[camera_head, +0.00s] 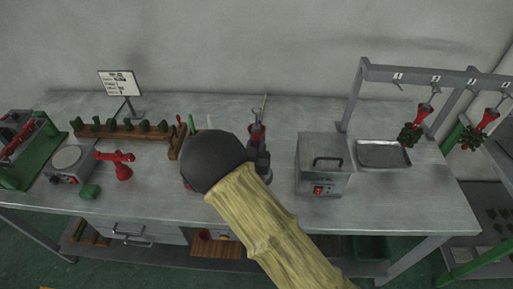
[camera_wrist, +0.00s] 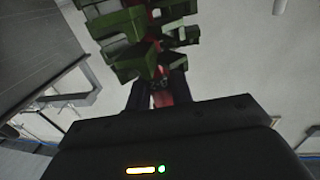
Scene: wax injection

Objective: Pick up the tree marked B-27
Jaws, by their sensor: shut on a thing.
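In the wrist view my gripper (camera_wrist: 160,92) is shut on the red stem of a tree (camera_wrist: 139,64) with several green pieces around it. The tree extends from the fingers past the top edge of the picture. No marking can be read on it, so I cannot tell whether it is B-27. In the head view my own arm hides the gripper. Two other trees hang from the rack at the right, a left one (camera_head: 409,135) and a right one (camera_head: 471,138); both have red tops and green clusters.
The grey rack (camera_head: 430,76) carries small number labels. The bench's front right is clear.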

